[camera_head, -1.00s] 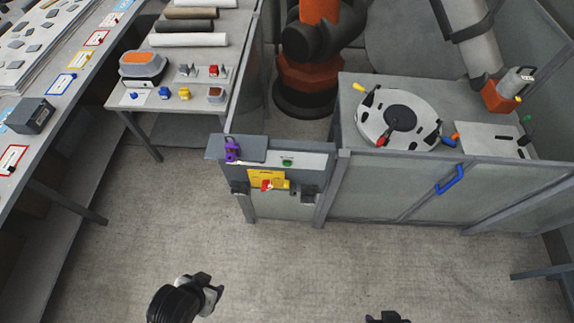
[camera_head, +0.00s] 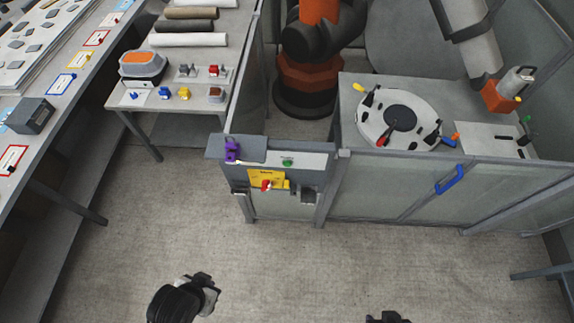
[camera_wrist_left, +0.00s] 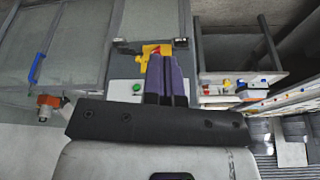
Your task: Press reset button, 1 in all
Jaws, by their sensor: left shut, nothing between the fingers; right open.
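A small green button (camera_head: 287,162), which I take to be the reset button, sits on the pale top panel of the gate post. It also shows in the left wrist view (camera_wrist_left: 137,88). Nothing touches it in the head view. My left gripper (camera_head: 209,290) is shut and empty, low in the head view, over the floor in front of the panel. In the left wrist view, a dark purplish shape stands right of the button. My right gripper (camera_head: 388,318) is only partly visible at the bottom edge; its fingers are mostly cut off.
A yellow plate with a red knob (camera_head: 267,185) is below the button, and a purple clip (camera_head: 232,150) is to its left. A fence with a blue handle (camera_head: 449,180) runs right. A table with small parts (camera_head: 215,95) stands behind left. The floor in front is clear.

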